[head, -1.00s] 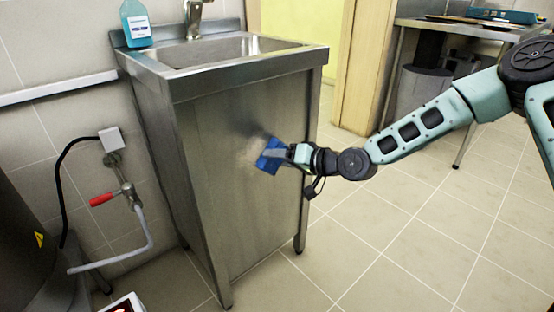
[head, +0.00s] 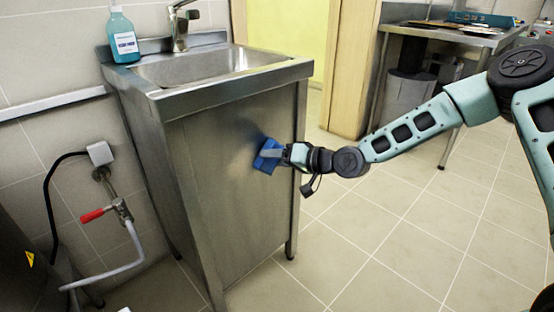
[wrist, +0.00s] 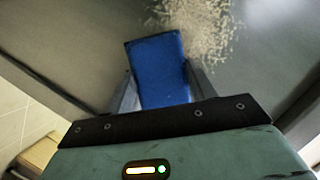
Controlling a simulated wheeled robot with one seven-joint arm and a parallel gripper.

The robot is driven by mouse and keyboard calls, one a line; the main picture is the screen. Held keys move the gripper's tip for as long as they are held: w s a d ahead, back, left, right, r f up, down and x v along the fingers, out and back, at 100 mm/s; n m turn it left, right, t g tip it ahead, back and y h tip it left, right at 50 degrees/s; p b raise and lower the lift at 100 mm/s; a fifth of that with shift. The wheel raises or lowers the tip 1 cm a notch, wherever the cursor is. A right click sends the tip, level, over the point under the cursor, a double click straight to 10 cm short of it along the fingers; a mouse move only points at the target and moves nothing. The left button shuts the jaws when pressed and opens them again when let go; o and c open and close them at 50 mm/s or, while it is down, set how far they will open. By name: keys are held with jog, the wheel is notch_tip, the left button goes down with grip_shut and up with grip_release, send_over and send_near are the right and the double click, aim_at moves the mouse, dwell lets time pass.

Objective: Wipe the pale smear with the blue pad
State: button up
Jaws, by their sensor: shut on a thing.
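The blue pad (head: 267,157) is held in my gripper (head: 282,153) against or very near the steel front of the sink cabinet (head: 228,208). I cannot tell whether it touches. In the wrist view the pad (wrist: 160,70) sits between the two dark fingers, which are shut on it. The pale smear (wrist: 200,24) shows there as a speckled, grainy patch on the steel, just beyond the pad and to its right. Part of the smear may be hidden behind the pad. In the head view I cannot make out the smear clearly.
A blue soap bottle (head: 123,36) stands by the sink basin (head: 207,66). A red-handled valve (head: 93,215) and a pale hose are on the wall at left. A steel table (head: 447,34) stands at the back right. The tiled floor (head: 345,255) right of the cabinet is clear.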

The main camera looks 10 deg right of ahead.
aim_at(263, 164)
jog(key=shift+s+a+p, duration=0.15)
jog(key=shift+s+a, duration=0.4)
jog(key=shift+a, duration=0.2)
jog(key=shift+s+a+p, duration=0.15)
jog(key=shift+s+a, duration=0.35)
jog(key=shift+a, duration=0.25)
jog(key=shift+s+a+p, duration=0.2)
jog(key=shift+s+a, duration=0.7)
jog(key=shift+a, duration=0.5)
jog(key=shift+s+a+p, duration=0.2)
jog(key=shift+s+a, duration=0.7)
jog(key=shift+a, duration=0.55)
jog(key=shift+s+a+p, duration=0.2)
jog(key=shift+s+a, duration=0.7)
jog(key=shift+a, duration=0.5)
jog(key=shift+s+r+p, duration=0.1)
jog(key=shift+r+p, duration=0.85)
jog(key=shift+r, duration=0.2)
jog(key=shift+w+d+f, duration=0.1)
jog(key=shift+w+d, duration=0.4)
jog(key=shift+d, duration=0.3)
jog(key=shift+w+d, duration=0.45)
jog(key=shift+d, duration=0.35)
jog(key=w+d+p, duration=0.1)
jog(key=w+d, duration=0.5)
jog(key=d, duration=0.2)
jog(key=shift+d, duration=0.1)
